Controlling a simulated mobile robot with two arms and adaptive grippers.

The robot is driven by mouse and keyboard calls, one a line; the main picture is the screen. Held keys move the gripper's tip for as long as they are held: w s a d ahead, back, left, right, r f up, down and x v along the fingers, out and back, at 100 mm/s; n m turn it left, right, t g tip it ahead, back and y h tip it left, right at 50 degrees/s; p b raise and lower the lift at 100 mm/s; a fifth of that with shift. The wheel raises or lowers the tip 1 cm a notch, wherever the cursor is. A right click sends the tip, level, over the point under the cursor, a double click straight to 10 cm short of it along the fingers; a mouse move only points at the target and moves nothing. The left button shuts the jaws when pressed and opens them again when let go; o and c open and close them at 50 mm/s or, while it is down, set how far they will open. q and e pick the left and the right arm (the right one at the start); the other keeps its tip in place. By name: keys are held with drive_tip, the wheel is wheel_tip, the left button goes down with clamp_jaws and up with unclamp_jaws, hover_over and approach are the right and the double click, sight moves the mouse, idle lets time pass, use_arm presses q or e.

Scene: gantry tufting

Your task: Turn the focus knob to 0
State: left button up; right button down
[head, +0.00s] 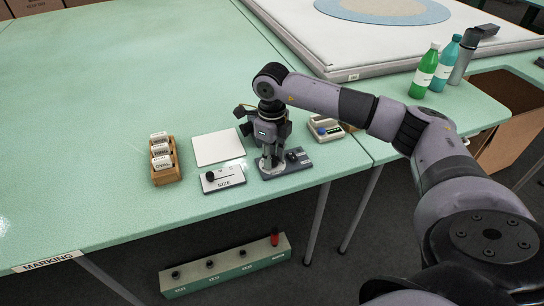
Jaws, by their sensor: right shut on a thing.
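My right gripper (270,158) points down over the left part of a small slate-grey device (299,164) near the table's front edge. It is shut on what appears to be the focus knob, which the fingers and the gripper body mostly hide. A pale round part shows around the fingertips. The knob's scale and its 0 mark cannot be read from here. A dark knob stands on the right part of the same device, apart from the fingers. My left gripper is out of view.
Left of the device are a SIZE panel (226,184) with a black knob, a white sheet (218,147) and a wooden holder (166,176) with labelled pieces. A small button box (325,129) stands behind right. Bottles (423,72) stand far right. The green table's (100,120) left is clear.

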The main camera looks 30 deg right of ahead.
drive_tip(key=shift+r, duration=0.1)
idle(0.4)
drive_tip(key=c, duration=1.3)
unclamp_jaws()
wheel_tip(320, 180, up, 12)
